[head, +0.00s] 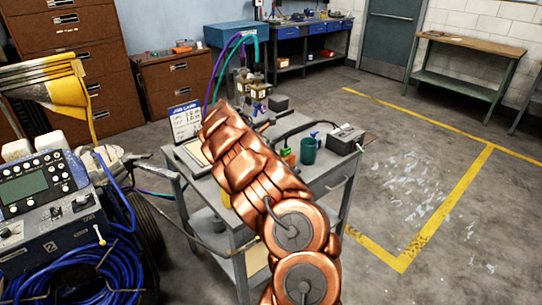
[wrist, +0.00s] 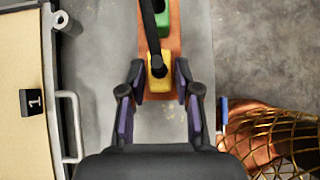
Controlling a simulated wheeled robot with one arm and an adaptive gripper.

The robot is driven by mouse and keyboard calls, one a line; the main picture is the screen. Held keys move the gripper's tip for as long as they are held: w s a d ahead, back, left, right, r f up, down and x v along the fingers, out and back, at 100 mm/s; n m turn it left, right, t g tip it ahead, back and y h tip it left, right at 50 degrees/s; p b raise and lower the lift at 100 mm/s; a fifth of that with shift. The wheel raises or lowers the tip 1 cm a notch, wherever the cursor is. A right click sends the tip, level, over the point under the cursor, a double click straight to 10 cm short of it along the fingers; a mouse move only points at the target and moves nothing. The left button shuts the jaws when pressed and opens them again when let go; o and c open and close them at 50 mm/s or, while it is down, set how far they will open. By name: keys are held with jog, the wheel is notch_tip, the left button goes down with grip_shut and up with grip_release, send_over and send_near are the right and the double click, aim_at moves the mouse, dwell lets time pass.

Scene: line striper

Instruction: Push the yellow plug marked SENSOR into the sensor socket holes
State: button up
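In the wrist view, a yellow block-shaped plug (wrist: 159,85) sits on an orange strip (wrist: 174,30), with a black cable running up from its dark top. No SENSOR marking is readable. My gripper (wrist: 158,74) is open, with its two purple-padded fingers on either side of the yellow plug and small gaps visible. I cannot tell the height of the fingertips over the strip. In the head view my copper arm hides the gripper and much of the cart top. I cannot make out the sensor socket holes in either view.
A green block (wrist: 162,20) sits farther up the strip. A beige panel (wrist: 22,60) with a tag marked 1 lies left. On the grey cart (head: 335,178) stand a green mug (head: 308,150) and a grey box (head: 347,139). A console (head: 40,195) with blue hose stands left.

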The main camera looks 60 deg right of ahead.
grip_shut()
jog(key=shift+r+p, duration=0.75)
dwell(0.4)
jog(key=shift+r+p, duration=1.35)
jog(key=shift+r, duration=0.3)
